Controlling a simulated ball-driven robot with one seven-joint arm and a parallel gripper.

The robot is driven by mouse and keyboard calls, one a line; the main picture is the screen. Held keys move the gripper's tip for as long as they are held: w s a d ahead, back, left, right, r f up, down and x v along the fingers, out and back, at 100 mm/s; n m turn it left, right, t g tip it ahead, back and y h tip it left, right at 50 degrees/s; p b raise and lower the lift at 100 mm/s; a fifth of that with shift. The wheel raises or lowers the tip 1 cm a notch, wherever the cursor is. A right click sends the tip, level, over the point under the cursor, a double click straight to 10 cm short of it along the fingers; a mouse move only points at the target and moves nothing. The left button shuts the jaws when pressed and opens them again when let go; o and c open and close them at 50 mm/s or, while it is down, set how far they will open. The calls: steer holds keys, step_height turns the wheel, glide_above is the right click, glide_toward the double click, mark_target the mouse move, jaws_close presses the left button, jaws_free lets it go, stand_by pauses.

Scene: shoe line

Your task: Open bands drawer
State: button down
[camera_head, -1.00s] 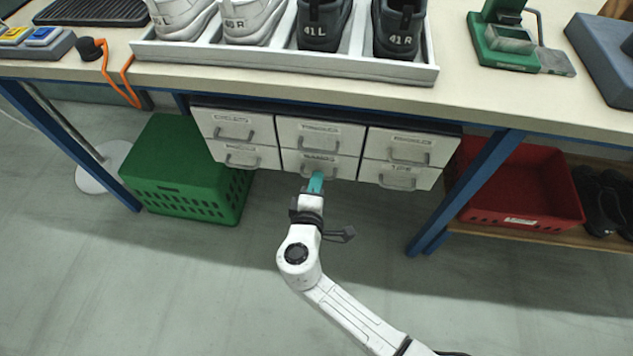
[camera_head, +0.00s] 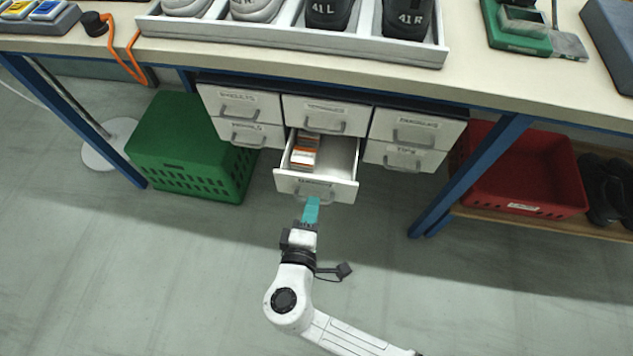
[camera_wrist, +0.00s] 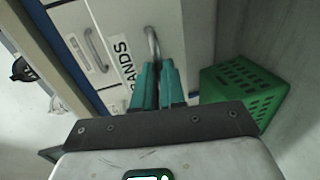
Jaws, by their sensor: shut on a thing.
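The bands drawer (camera_head: 335,190) is the lower middle one of the white drawer unit under the bench. It stands pulled out, with its inside showing; orange-brown and white items (camera_head: 304,152) lie in its left part and the right part looks bare. In the wrist view its front carries the label BANDS (camera_wrist: 123,62). My gripper (camera_head: 312,203) is at the drawer's front, its teal fingers (camera_wrist: 158,72) shut on the metal bar handle (camera_wrist: 153,42). The fingers hide part of the handle.
Other drawers are closed, including the upper middle one (camera_head: 325,114). A green crate (camera_head: 190,160) stands on the floor to the left. A blue bench leg (camera_head: 470,175) and a red crate (camera_head: 530,180) are to the right. The floor in front is clear.

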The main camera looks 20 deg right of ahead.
steer(key=f+v, duration=0.1)
steer(key=v, duration=0.5)
steer(key=shift+s+a+f, duration=0.15)
steer(key=shift+s, duration=0.15)
steer(key=c, duration=1.2)
jaws_free()
steer(key=p+v, duration=0.1)
steer(key=v, duration=0.9)
steer(key=shift+s+a, duration=0.25)
